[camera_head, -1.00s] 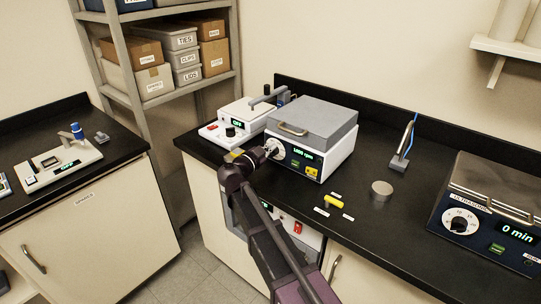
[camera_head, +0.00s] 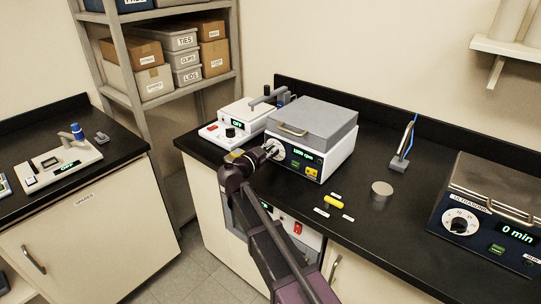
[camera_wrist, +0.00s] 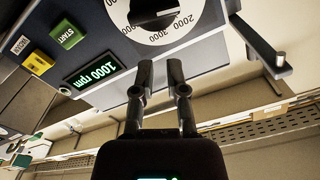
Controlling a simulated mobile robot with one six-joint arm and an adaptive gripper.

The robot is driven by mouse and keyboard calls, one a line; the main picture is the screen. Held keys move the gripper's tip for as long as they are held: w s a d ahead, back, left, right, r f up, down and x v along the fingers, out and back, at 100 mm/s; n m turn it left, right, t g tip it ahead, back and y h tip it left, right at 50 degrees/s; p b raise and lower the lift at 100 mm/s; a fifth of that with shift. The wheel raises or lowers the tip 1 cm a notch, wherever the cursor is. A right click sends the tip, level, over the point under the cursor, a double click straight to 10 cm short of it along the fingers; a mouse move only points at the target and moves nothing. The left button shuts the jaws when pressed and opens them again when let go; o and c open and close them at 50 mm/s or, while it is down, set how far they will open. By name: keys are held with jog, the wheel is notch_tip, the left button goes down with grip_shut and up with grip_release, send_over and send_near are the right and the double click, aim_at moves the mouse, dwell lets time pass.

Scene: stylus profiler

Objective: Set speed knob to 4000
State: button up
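The speed knob is a dark knob (camera_wrist: 155,12) on a white round dial (camera_wrist: 178,28) with printed numbers, at the top edge of the wrist view and partly cut off. It sits on the front of the grey-lidded white machine (camera_head: 340,150). The machine's green display (camera_wrist: 92,70) reads 1000 rpm in the wrist view; in the head view its digits are too small to read surely. My gripper (camera_wrist: 160,70) has its two fingers apart with nothing seen between them. The fingertips are just below the dial in the wrist view; touching or apart, I cannot tell.
A green START button (camera_wrist: 68,34) and a yellow button (camera_wrist: 38,62) are beside the display. A white device (camera_head: 238,118) stands left of the machine. A yellow piece (camera_head: 334,202) and a metal cylinder (camera_head: 381,191) lie to the right. An ultrasonic bath (camera_head: 490,215) stands far right.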

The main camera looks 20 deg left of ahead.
jog(key=n, duration=0.1)
jog(key=a+n, duration=0.1)
jog(key=n, duration=0.2)
jog(key=shift+w+a+r, duration=0.25)
jog(key=shift+w+a, duration=0.05)
jog(key=shift+w, duration=0.05)
jog(key=shift+n, duration=0.3)
jog(key=shift+w+a+f+n, duration=0.15)
jog(key=shift+a+n, duration=0.3)
jog(key=shift+n, duration=0.7)
jog(key=shift+w+a+f+n, duration=0.15)
jog(key=shift+a+n, duration=0.3)
jog(key=shift+n, duration=0.7)
jog(key=shift+r, duration=0.15)
jog(key=shift+w, duration=0.1)
jog(key=shift+w+a+f+n+b, duration=0.15)
jog(key=shift+a+f+n, duration=0.1)
jog(key=shift+n, duration=0.5)
jog(key=shift+w+a+f+n+b, duration=0.15)
jog(key=shift+a+n+b, duration=0.1)
jog(key=shift+n, duration=0.55)
jog(key=shift+a+f+n+b, duration=0.1)
jog(key=shift+a+f+n, duration=0.15)
jog(key=shift+n, duration=0.5)
jog(key=shift+r, duration=0.1)
